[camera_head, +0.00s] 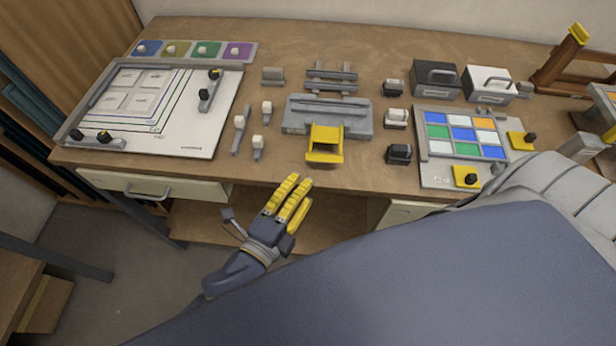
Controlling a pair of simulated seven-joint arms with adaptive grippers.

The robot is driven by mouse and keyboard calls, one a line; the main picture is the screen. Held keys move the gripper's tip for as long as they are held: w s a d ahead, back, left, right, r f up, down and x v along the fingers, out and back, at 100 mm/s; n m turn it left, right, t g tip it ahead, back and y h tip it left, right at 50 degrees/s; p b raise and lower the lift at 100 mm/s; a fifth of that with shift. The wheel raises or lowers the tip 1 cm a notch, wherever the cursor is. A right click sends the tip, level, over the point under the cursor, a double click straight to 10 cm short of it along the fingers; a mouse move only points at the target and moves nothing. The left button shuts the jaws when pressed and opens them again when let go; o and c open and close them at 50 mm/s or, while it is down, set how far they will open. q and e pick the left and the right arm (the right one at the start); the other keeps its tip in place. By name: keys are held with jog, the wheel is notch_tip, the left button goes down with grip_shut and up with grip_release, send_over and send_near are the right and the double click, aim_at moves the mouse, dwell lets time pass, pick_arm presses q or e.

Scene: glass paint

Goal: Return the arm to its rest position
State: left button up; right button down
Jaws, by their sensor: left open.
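My left gripper (287,207) has yellow fingers and a dark blue-grey body. It is open and empty, in front of the workbench's front edge, below the yellow bracket. It touches nothing that I can see. A large blue-grey part of my own body fills the lower right and hides what lies behind it. My right gripper is not in view.
On the workbench (385,178) stand a grey fixture (298,112) with a yellow bracket (325,143), a framed board (165,135) at left, a coloured-tile panel (437,176) at right, and black (436,78) and white (487,86) boxes behind. A drawer (150,187) sits beneath the left side.

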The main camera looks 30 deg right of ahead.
pick_arm(q)
jog(key=shift+s+a, duration=0.3)
jog(key=shift+a, duration=0.15)
